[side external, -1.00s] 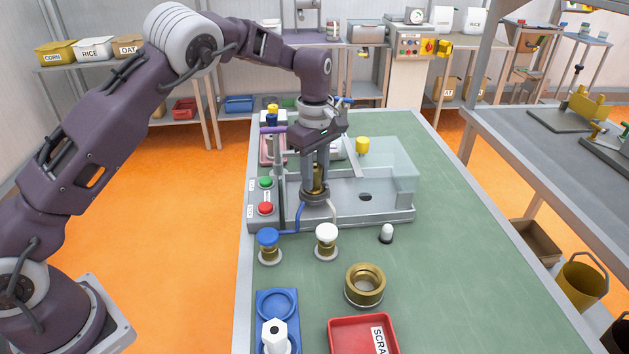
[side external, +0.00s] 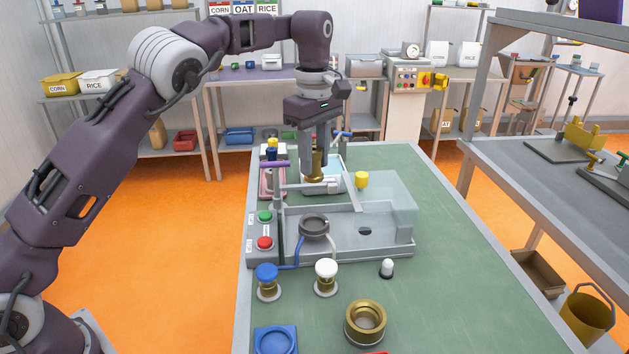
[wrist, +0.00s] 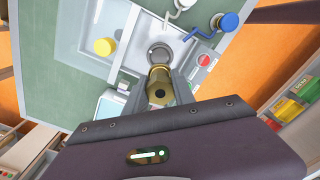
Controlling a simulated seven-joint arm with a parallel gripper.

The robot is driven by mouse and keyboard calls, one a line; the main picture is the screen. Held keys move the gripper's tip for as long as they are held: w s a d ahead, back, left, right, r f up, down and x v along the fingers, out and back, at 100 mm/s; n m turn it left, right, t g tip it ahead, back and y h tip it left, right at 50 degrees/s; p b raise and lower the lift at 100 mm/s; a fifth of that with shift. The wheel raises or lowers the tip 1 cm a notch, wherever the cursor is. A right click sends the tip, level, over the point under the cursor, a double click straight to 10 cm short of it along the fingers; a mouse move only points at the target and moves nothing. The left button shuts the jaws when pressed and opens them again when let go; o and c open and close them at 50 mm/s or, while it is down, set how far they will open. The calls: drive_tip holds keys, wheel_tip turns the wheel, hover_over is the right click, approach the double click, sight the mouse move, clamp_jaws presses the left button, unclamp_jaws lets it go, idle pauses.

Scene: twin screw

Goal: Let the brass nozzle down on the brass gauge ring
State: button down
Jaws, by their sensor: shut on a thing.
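The brass nozzle (side external: 316,165) hangs upright in my gripper (side external: 313,150), which is shut on it. In the side view it is above the far part of the grey machine, clear of the dark round socket (side external: 314,227). In the wrist view the nozzle (wrist: 158,88) sits between the two fingers, its hex face toward the camera. The brass gauge ring (side external: 365,338) stands on the green bench near the front, far from the nozzle. Its open middle faces up and looks empty. The ring is not seen in the wrist view.
A blue-capped post (side external: 267,272), a white-capped post (side external: 327,270) and a small white-domed piece (side external: 387,268) stand between machine and ring. A clear guard (side external: 392,205) covers the machine's right side. A blue tray (side external: 275,341) is front left. Bench right of the ring is clear.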

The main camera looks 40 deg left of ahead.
wheel_tip(320, 180, up, 3)
drive_tip(key=shift+f, duration=0.15)
drive_tip(key=s+d+m, duration=0.2)
drive_tip(key=s+d, duration=0.4)
drive_tip(key=d, duration=0.5)
drive_tip(key=s+d+m, duration=0.2)
drive_tip(key=s+d, duration=0.5)
drive_tip(key=d, duration=0.3)
drive_tip(key=shift+s+d+f, duration=0.1)
drive_tip(key=shift+d+f, duration=0.05)
drive_tip(key=shift+f, duration=3.25)
drive_tip(key=shift+d+f, duration=0.15)
drive_tip(key=shift+f, duration=3.25)
drive_tip(key=shift+f, duration=0.35)
drive_tip(key=shift+f, duration=0.65)
